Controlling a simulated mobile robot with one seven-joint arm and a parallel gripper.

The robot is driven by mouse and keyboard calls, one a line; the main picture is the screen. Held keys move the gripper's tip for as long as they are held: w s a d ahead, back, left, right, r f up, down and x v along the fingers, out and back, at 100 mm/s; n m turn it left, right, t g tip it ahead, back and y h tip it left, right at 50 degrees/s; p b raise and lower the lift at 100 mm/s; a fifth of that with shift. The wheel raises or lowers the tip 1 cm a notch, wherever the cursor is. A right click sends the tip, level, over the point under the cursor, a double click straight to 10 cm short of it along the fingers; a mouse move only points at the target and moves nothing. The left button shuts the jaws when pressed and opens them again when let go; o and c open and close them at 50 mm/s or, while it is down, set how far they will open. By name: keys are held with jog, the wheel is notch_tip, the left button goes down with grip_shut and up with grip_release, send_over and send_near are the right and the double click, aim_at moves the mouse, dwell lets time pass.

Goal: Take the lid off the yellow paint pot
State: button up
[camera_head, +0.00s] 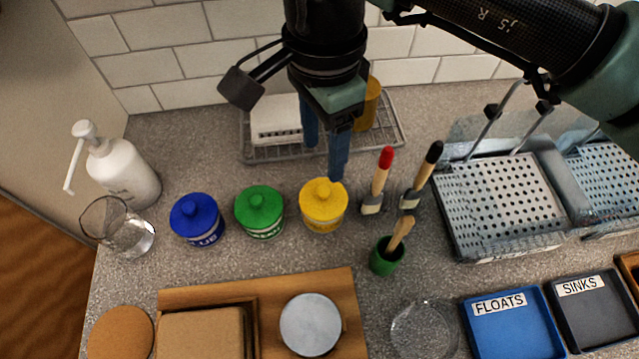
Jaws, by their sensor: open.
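The yellow paint pot (322,217) stands upright on the speckled grey counter. Its yellow lid (323,193) with a round knob sits on top of it. My gripper (325,158) is open, its two blue fingers pointing down just behind and above the pot. The right fingertip overlaps the lid's far edge in the picture; I cannot tell whether they touch. Nothing shows between the fingers.
A green pot (260,221) and a blue pot (198,228) stand left of the yellow one. A wire rack (262,152) lies behind. A wooden board (345,300) lies in front.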

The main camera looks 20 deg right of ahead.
aim_at(323, 191)
notch_tip(323, 191, down, 9)
jog(key=shift+f+p, duration=0.1)
jog(key=shift+p, duration=0.6)
jog(key=shift+c, duration=0.2)
grip_shut()
